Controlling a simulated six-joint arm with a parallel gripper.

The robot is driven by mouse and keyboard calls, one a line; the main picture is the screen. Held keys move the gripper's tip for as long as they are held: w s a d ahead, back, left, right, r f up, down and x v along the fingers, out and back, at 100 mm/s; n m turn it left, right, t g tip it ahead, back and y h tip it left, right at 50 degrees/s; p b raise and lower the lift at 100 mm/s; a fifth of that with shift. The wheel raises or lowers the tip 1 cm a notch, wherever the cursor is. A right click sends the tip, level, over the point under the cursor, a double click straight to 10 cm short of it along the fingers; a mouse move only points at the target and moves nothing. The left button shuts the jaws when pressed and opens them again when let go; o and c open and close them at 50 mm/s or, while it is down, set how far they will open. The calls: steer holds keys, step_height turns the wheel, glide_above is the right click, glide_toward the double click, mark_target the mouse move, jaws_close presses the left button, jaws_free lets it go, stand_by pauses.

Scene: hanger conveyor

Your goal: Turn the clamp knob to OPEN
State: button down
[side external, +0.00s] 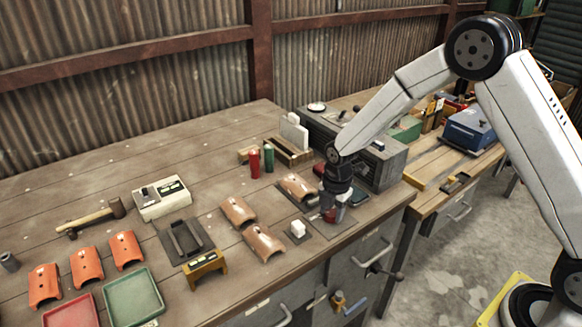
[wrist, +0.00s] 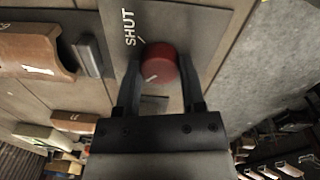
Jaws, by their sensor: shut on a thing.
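The clamp knob (wrist: 160,60) is a round red knob with a short white mark on its face, on a dark plate (wrist: 205,22). The word SHUT is printed on the plate, up and left of the knob in the wrist view. The white mark points towards the lower left there. I cannot see an OPEN label. My gripper (wrist: 160,72) has one finger on each side of the knob and is shut on it. In the side view my gripper (side external: 334,208) is low over the plate near the bench's front right edge, and the knob (side external: 329,216) is partly hidden.
Orange tiles (side external: 86,266), trays (side external: 133,297) and a hammer (side external: 90,217) lie farther left. Open bench lies at the back left.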

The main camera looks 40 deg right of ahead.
mark_target(334, 214)
steer(key=shift+c, duration=1)
jaws_free()
steer(key=shift+s+d+r, duration=0.1)
steer(key=shift+r, duration=1.85)
steer(key=shift+s+r, duration=0.1)
steer(key=shift+r, duration=1.85)
steer(key=shift+s, duration=0.1)
steer(key=s+d+r+m+t, duration=0.1)
steer(key=s+r+m+t, duration=0.1)
steer(key=s+m, duration=1.5)
steer(key=m, duration=0.3)
steer(key=shift+d, duration=0.4)
